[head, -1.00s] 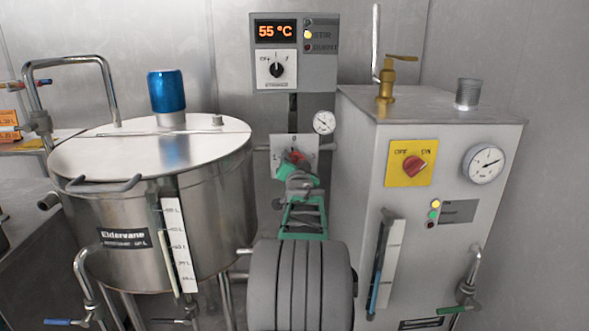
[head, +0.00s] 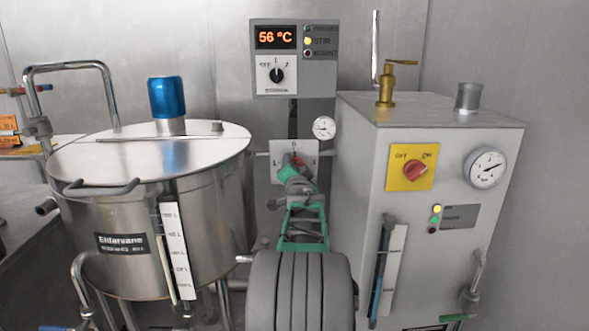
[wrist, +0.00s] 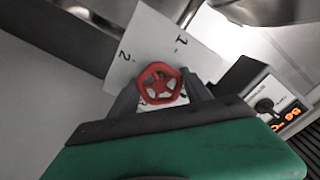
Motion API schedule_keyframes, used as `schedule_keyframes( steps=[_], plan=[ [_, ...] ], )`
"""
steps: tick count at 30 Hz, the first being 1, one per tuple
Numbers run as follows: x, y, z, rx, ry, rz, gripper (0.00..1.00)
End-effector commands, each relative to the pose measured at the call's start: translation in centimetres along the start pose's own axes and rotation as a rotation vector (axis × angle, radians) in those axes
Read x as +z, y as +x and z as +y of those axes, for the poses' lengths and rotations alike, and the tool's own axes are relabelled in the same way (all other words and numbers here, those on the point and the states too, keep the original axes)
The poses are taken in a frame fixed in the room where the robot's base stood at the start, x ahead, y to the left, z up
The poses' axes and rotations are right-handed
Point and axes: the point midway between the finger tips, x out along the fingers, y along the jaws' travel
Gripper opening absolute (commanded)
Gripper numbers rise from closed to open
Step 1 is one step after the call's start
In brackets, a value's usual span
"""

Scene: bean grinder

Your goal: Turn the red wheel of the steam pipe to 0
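The red wheel (wrist: 160,85) is a small spoked handwheel in front of a pale plate (wrist: 155,40) marked with numbers; 1 and 2 are readable in the wrist view. In the head view the wheel (head: 297,159) is mostly hidden behind my gripper, and the plate (head: 276,167) stands behind it. My gripper (wrist: 161,82) is at the wheel, with one dark finger on each side of its rim. The fingers look very close to the rim, but I cannot tell whether they press on it. The wheel's pointer is not clear.
A steel kettle (head: 215,165) with a blue cap stands left of my arm, and a grey boiler cabinet (head: 355,175) stands right. A display box (head: 320,75) reading 56 °C hangs above the wheel. A small gauge (head: 324,127) sits right of the plate.

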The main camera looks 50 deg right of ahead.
Motion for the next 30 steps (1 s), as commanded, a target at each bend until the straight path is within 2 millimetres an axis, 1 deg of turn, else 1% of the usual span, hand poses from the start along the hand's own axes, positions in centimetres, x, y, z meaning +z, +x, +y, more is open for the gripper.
schedule_keyframes(
  steps=[1,7,14,16,20,25,27,30],
  plan=[
    [0.0,0.0,0.0,0.000,0.000,0.001,0.61],
    [0.0,0.0,0.0,0.000,-0.001,-0.001,0.77],
    [0.1,-0.1,0.0,0.000,-0.002,-0.001,0.77],
    [0.0,-0.5,-0.1,-0.001,-0.002,-0.001,0.77],
    [-0.1,-2.5,-0.1,0.000,-0.003,0.000,0.77],
    [-0.1,-6.0,-0.1,-0.001,-0.001,0.000,0.77],
    [-0.1,-7.0,-0.1,-0.001,-0.001,0.000,0.77],
    [0.0,-7.8,0.0,0.000,-0.002,0.000,0.77]
  ],
)
